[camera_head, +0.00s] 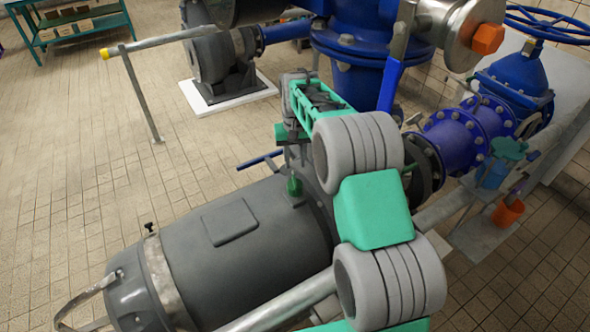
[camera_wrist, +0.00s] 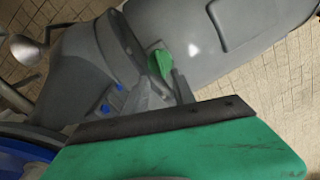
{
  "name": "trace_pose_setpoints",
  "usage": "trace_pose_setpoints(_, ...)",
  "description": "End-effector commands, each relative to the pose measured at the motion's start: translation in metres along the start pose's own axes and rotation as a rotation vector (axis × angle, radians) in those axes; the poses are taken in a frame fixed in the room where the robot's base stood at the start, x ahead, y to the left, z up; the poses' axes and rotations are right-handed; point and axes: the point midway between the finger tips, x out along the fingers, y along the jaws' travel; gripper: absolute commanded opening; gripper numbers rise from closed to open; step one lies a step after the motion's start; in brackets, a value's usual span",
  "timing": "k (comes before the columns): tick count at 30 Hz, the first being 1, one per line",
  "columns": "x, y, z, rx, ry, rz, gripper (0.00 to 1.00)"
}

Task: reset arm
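My green and grey arm rises from the bottom of the head view and reaches over a large dark grey cylindrical machine (camera_head: 250,260). My gripper (camera_head: 292,150) is at the far end of the arm, pointing down beside the machine's end. I cannot tell whether these are fingertips, or whether anything is held.
Blue pipes and flanges (camera_head: 468,135) stand to the right and behind. A blue handwheel valve (camera_head: 515,85) is at the right. A grey rail with a yellow end (camera_head: 135,75) stands at left. A green shelf (camera_head: 75,28) is far left. The tiled floor at left is open.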

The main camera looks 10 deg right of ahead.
Motion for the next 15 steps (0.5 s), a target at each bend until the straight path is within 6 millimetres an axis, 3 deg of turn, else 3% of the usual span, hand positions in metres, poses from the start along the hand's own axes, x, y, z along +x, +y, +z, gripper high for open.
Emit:
trace_pose_setpoints(11,-0.002,0.0,0.0,-0.001,-0.001,0.0,0.31)
trace_pose_setpoints(14,-0.002,-0.001,-0.009,-0.014,0.039,-0.002,0.31)
trace_pose_setpoints(15,0.01,0.0,-0.005,-0.021,0.036,-0.001,0.31)
